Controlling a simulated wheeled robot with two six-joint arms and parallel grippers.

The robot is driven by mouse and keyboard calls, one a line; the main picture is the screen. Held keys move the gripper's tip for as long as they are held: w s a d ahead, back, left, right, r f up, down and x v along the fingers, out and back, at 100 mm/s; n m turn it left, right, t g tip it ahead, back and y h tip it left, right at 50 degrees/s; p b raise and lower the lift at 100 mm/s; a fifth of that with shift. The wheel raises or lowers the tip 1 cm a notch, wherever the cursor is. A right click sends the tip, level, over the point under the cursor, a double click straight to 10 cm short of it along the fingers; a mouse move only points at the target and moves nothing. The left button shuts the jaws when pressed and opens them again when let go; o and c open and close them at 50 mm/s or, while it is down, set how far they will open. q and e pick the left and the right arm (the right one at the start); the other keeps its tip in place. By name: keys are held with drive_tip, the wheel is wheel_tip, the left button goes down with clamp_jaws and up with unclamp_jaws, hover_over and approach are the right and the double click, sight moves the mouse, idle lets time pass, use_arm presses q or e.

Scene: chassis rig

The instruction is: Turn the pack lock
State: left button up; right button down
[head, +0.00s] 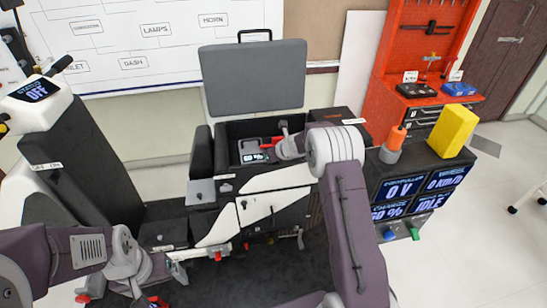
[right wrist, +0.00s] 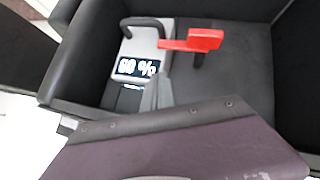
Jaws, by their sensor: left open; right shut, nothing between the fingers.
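The red lock lever (right wrist: 192,42) sits on a dark post in the open compartment, beside the grey battery pack (right wrist: 138,45), whose display reads 60 %. In the head view the pack (head: 251,149) and the red lever (head: 272,142) show inside the compartment under the raised seat. My right gripper (right wrist: 157,80) is shut and empty, its grey tips near the pack's right edge and below the lever in the wrist view; contact cannot be told. In the head view my right wrist partly covers the compartment. My left gripper (head: 168,286) is open and empty, low at the left.
The grey seat (head: 253,78) stands raised behind the compartment. At the right are a display panel (head: 392,190), a yellow block (head: 453,130) and an orange-topped object (head: 394,140). A red tool bench (head: 395,85) stands behind.

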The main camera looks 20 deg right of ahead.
drive_tip(key=v, duration=0.2)
drive_tip(key=a+v, duration=0.1)
drive_tip(key=v, duration=0.2)
drive_tip(key=a+v, duration=0.1)
drive_tip(key=v, duration=0.2)
drive_tip(key=shift+s+r, duration=0.2)
drive_tip(key=shift+s, duration=0.1)
drive_tip(key=s+a+r+n, duration=0.4)
drive_tip(key=s+a+n, duration=0.1)
drive_tip(key=a, duration=0.1)
drive_tip(key=s+d+f+n+g+h, duration=0.1)
drive_tip(key=s+f+n+g, duration=0.2)
drive_tip(key=s+n, duration=1)
drive_tip(key=s+d+f+n+g+h, duration=0.1)
drive_tip(key=s+f+n+g, duration=0.3)
drive_tip(key=s+n, duration=0.9)
wheel_tip(320, 180, down, 3)
drive_tip(key=shift+d+r+n, duration=0.2)
drive_tip(key=shift+d+n, duration=0.35)
drive_tip(key=shift+n, duration=0.35)
